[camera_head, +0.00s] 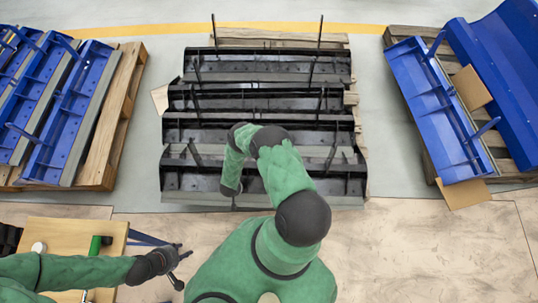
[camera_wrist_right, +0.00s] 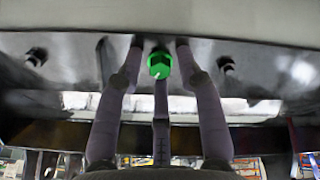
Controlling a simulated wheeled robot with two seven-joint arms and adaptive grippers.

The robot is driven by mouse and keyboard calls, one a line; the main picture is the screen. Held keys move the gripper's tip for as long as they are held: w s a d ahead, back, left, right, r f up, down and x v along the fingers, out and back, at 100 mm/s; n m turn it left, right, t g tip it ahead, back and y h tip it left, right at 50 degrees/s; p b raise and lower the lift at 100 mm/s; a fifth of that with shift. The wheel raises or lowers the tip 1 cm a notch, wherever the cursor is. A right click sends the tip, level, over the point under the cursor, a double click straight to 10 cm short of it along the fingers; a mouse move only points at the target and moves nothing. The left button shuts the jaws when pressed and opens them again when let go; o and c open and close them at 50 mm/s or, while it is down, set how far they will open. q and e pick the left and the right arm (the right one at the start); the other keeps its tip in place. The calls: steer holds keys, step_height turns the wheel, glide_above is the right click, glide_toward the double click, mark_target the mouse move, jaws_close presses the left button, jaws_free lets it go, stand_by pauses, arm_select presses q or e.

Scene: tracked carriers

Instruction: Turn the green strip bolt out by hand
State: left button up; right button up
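The green strip bolt (camera_wrist_right: 159,65) shows in the right wrist view, its hex head under the edge of a black metal carrier (camera_wrist_right: 70,58). My right gripper (camera_wrist_right: 159,48) has its fingers spread on both sides of the bolt, with a third finger below it. Gaps show between the side fingers and the head. My left gripper (camera_head: 183,268) is open and empty beside the wooden table, away from the carriers.
Dark bolts (camera_wrist_right: 36,57) sit on either side of the green one. A wooden table (camera_head: 70,232) at lower left holds a green-handled tool (camera_head: 96,245). Blue carriers on pallets stand left (camera_head: 62,120) and right (camera_head: 436,115). The floor at lower right is clear.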

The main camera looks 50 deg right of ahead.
steer(key=m, duration=0.4)
steer(key=shift+m, duration=0.4)
steer(key=m, duration=0.4)
steer(key=shift+m, duration=0.4)
jaws_close()
